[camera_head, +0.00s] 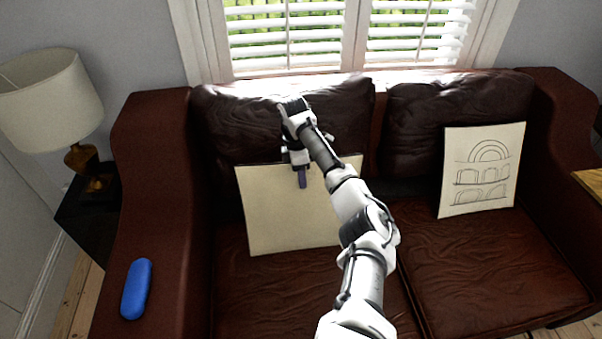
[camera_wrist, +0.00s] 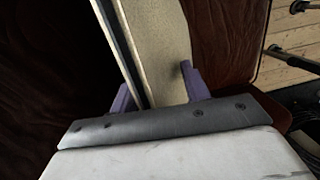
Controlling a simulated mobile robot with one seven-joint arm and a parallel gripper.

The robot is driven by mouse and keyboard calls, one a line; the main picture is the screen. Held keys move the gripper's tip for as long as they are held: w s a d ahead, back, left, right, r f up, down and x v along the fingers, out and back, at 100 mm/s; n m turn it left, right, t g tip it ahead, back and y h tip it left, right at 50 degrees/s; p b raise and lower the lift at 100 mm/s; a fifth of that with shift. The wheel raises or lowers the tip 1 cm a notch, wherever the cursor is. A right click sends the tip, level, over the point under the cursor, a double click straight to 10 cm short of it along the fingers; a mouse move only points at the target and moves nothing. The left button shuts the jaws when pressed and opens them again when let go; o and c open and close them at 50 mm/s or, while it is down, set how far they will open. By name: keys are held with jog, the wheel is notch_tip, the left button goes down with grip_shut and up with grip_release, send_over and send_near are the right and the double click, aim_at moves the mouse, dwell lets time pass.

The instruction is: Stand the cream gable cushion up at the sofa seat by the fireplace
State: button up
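A flat, square cream cushion (camera_head: 275,215) stands leaning back on the left sofa seat (camera_head: 260,285), its plain face toward the head camera. No gable drawing shows on it. My gripper (camera_head: 302,172) is at its top edge, with one purple finger in front of the face. In the wrist view, the purple fingers (camera_wrist: 157,88) lie on either side of the cream cushion (camera_wrist: 160,45), which has a dark strip along it; they appear closed on it. A second cream cushion (camera_head: 482,170), with drawn arches, leans upright on the right seat (camera_head: 490,265). No fireplace is in view.
The dark red leather sofa (camera_head: 150,190) has a blue rounded case (camera_head: 136,289) on its left arm. A lamp (camera_head: 52,100) stands on a dark side table at left. A wooden edge (camera_head: 590,182) shows at far right. The front of both seats is clear.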

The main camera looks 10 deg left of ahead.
jog(key=o, duration=0.4)
